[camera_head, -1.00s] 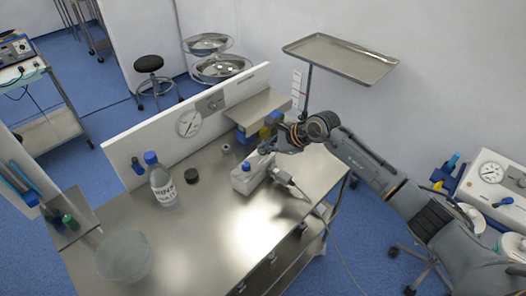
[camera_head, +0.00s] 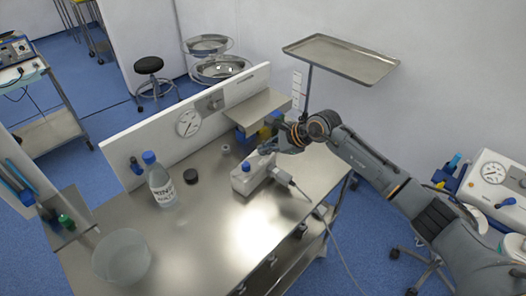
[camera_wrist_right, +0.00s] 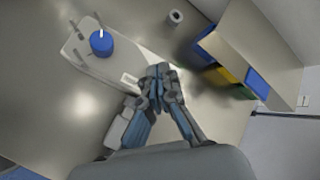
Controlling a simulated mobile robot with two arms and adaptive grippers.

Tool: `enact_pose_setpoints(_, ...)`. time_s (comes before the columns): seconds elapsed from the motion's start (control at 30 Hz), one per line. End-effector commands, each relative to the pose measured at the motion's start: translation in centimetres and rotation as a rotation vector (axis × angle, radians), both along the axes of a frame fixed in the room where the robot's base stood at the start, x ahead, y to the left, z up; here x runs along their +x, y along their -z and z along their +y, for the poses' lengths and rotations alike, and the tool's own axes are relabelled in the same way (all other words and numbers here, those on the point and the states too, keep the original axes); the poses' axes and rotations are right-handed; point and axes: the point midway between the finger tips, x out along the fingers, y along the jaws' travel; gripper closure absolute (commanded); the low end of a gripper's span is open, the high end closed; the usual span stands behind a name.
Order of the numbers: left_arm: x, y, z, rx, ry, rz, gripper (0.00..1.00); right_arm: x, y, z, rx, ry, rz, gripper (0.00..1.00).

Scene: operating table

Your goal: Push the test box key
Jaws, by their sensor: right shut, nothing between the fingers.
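The test box (camera_head: 250,176) is a small white box on the steel table, right of the table's middle, with a blue knob on top. It also shows in the wrist view (camera_wrist_right: 85,55), where the blue knob (camera_wrist_right: 101,42) is large. A small pale rectangle (camera_wrist_right: 130,79), possibly the key, is at the box's end near my fingertips. My right gripper (camera_head: 266,147) is shut and empty, over the far end of the box. In the wrist view its fingertips (camera_wrist_right: 158,71) are just right of that rectangle; I cannot tell whether they touch it. My left gripper is not in view.
A grey connector with a cable (camera_head: 284,177) plugs in at the box's right side. A raised shelf (camera_head: 258,108) with coloured bins below stands behind. A bottle (camera_head: 160,182), a dark cap (camera_head: 191,176) and a clear bowl (camera_head: 121,258) are leftward. The front table is clear.

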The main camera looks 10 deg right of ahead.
Motion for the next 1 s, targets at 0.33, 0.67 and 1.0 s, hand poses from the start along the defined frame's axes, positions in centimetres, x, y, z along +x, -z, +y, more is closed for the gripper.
enact_pose_setpoints(0.33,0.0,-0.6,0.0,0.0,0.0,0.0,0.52,0.1,-1.4,0.0,0.001,-0.001,-0.004,1.0)
enact_pose_setpoints(0.67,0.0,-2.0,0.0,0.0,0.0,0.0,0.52,0.1,-4.7,0.0,0.002,0.0,-0.003,1.0)
enact_pose_setpoints(1.0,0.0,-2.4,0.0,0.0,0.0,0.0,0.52,0.0,-6.1,0.1,0.001,-0.001,-0.002,1.0)
